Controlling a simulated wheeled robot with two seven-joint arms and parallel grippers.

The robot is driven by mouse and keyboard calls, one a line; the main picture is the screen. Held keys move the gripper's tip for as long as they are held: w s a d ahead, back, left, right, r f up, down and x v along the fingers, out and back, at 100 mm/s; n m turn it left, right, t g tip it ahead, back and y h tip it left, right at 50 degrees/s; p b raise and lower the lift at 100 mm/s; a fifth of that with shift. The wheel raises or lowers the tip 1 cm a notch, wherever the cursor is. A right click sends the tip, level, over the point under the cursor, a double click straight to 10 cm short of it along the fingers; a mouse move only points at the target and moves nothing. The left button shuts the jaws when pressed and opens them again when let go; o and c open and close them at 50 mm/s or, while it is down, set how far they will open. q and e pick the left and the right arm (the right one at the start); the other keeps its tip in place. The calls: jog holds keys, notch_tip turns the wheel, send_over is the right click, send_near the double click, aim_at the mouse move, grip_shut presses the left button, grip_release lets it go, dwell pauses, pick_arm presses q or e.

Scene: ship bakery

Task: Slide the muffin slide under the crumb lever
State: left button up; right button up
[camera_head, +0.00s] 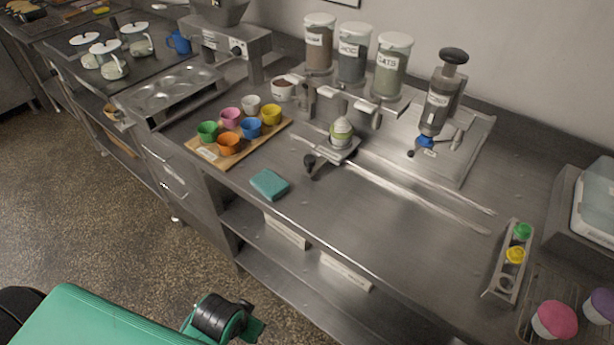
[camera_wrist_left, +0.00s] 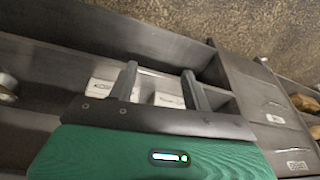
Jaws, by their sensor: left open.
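The muffin slide (camera_head: 345,151) is a small metal carriage on the counter rails, with a dark knob handle at its front left. It carries a pale green and white cup (camera_head: 341,131). Behind it stand three lidded jars, one labelled OATS (camera_head: 390,68), with metal levers (camera_head: 362,114) below them. I cannot read which lever is for crumb. A tall black-knobbed press (camera_head: 440,95) stands right of the jars. My left gripper (camera_wrist_left: 158,70) is open and empty in the left wrist view, near the counter's lower shelf, far from the slide. My right gripper is not in view.
A wooden board (camera_head: 284,126) with several coloured cups and a teal sponge (camera_head: 269,184) lie left of the slide. A metal rack (camera_head: 499,274) with coloured-topped items stands at the right. The rails (camera_head: 430,202) right of the slide are clear.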

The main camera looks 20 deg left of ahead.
pick_arm(q)
jog(key=w+d+r+m+t, duration=0.2)
jog(key=w+r+m+t, duration=0.5)
jog(key=w+r+t, duration=1.25)
jog(key=w+d+r+m+g+h, duration=0.35)
jog(key=d+r+m+h, duration=0.25)
jog(key=r+m+h, duration=0.3)
jog(key=w+d+r+m+g+h, duration=0.2)
jog(key=w+d+r+m+h, duration=0.4)
jog(key=r+m, duration=0.55)
jog(key=m+g+y, duration=1.1)
jog(key=m+g, duration=0.4)
jog(key=m, duration=0.5)
send_near(308, 158)
jog(key=shift+n, duration=0.25)
jog(key=p+x, duration=0.3)
jog(key=x, duration=0.6)
jog(key=shift+w+f, duration=0.1)
